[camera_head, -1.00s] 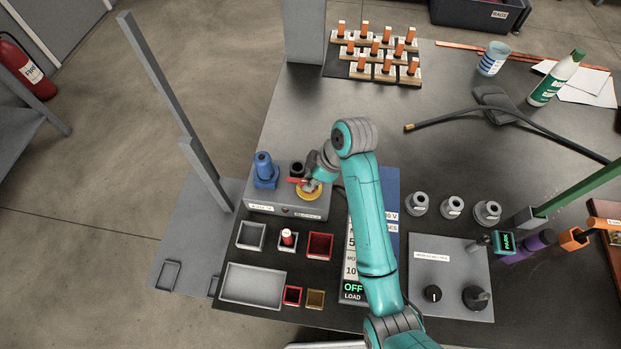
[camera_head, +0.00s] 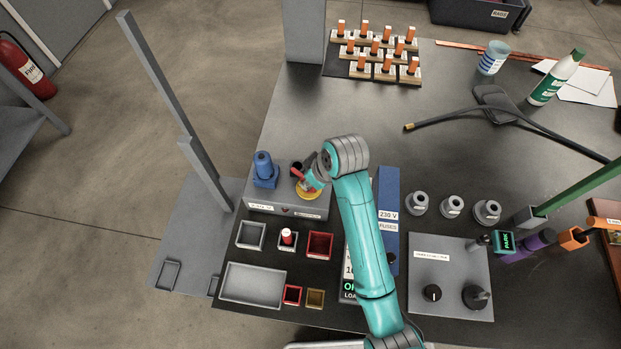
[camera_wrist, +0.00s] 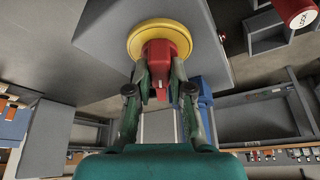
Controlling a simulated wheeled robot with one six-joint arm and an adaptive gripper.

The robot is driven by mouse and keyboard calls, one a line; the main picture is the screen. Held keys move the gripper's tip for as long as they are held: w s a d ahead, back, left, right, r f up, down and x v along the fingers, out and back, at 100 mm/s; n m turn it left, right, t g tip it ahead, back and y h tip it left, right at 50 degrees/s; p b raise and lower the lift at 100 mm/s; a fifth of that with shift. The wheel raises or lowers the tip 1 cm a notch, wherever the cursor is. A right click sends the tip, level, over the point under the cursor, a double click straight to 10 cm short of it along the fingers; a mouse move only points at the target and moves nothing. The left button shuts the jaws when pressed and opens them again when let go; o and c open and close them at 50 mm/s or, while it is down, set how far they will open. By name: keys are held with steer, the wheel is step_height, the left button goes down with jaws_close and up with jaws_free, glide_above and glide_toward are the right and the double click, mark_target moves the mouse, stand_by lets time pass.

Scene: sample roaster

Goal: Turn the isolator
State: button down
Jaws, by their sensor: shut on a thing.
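The isolator is a red handle (camera_head: 298,174) on a yellow disc (camera_head: 308,193), set on a grey box (camera_head: 262,200). My gripper (camera_head: 312,180) is at the handle. In the wrist view, the gripper (camera_wrist: 160,82) is shut on the red handle (camera_wrist: 167,50), one finger on each side, with the yellow disc (camera_wrist: 136,38) just beyond. In the head view the wrist and fingers partly cover the handle and disc. The handle slants up and to the left there.
A blue plug-like part (camera_head: 264,168) stands left on the same box. Small trays, one with a red-and-white piece (camera_head: 287,237), lie in front. My forearm crosses a display panel (camera_head: 350,287) and the blue fuse panel (camera_head: 388,200).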

steer(key=m+h, duration=0.1)
steer(key=m, duration=0.1)
steer(key=m+t+h, duration=0.1)
steer(key=m, duration=0.2)
steer(key=shift+s+a, duration=0.1)
steer(key=m+h, duration=0.1)
steer(key=m, duration=0.2)
steer(key=m+h, duration=0.1)
steer(key=m, duration=0.2)
steer(key=shift+a, duration=0.1)
steer(key=shift+m, duration=0.3)
steer(key=c, duration=1)
jaws_free()
steer(key=shift+c, duration=0.2)
steer(key=v, duration=0.7)
steer(key=shift+r, duration=0.2)
steer(key=shift+s+a, duration=0.1)
steer(key=shift+s, duration=0.05)
